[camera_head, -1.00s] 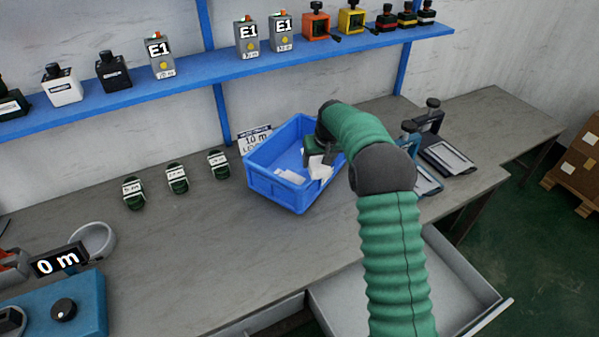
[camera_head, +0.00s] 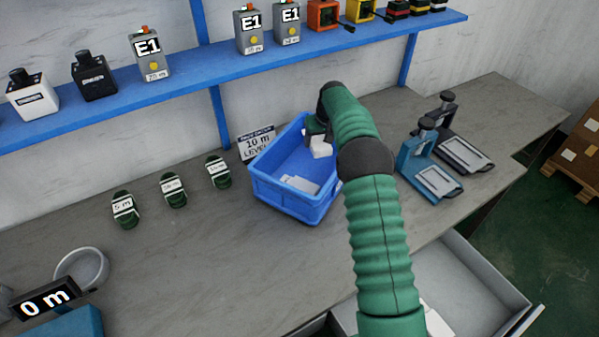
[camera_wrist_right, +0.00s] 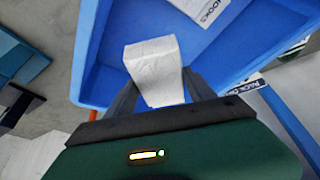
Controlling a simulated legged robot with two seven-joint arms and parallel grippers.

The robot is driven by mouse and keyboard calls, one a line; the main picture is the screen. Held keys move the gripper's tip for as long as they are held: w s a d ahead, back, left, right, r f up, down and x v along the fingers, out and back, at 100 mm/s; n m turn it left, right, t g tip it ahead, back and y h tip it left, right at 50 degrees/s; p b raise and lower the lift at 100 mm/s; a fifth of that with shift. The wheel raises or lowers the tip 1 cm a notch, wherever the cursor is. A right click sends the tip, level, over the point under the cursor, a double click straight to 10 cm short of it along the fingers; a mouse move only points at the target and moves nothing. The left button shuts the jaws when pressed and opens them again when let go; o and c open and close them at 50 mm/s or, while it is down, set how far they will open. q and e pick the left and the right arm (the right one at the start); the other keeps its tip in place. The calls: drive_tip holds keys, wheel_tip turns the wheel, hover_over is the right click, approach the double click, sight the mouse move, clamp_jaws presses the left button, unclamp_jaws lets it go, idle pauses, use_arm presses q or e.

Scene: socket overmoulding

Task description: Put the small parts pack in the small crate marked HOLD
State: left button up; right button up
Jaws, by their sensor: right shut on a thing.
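My right gripper (camera_head: 318,142) is shut on a small white pack (camera_head: 321,149), over the back right part of a blue crate (camera_head: 283,194) on the bench. In the right wrist view the pack (camera_wrist_right: 155,70) sits between the dark fingers of the gripper (camera_wrist_right: 158,92), with the blue crate (camera_wrist_right: 240,62) behind it. Other white packs (camera_head: 300,184) lie on the crate floor; one in the wrist view (camera_wrist_right: 200,8) reads "HOOKS". I cannot read any HOLD mark in these views. My left gripper is not in view.
An open grey drawer (camera_head: 470,285) juts out below the bench. A blue shelf (camera_head: 180,84) runs above.

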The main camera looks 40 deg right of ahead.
sight(323, 150)
drive_tip(key=x, duration=0.2)
drive_tip(key=b+x, duration=0.1)
drive_tip(key=shift+a+f, duration=0.2)
drive_tip(key=f, duration=0.9)
drive_tip(key=shift+s+f, duration=0.2)
drive_tip(key=shift+s, duration=0.1)
drive_tip(key=shift+f, duration=0.1)
drive_tip(key=o, duration=1.6)
drive_tip(key=shift+c, duration=0.2)
drive_tip(key=v, duration=1.2)
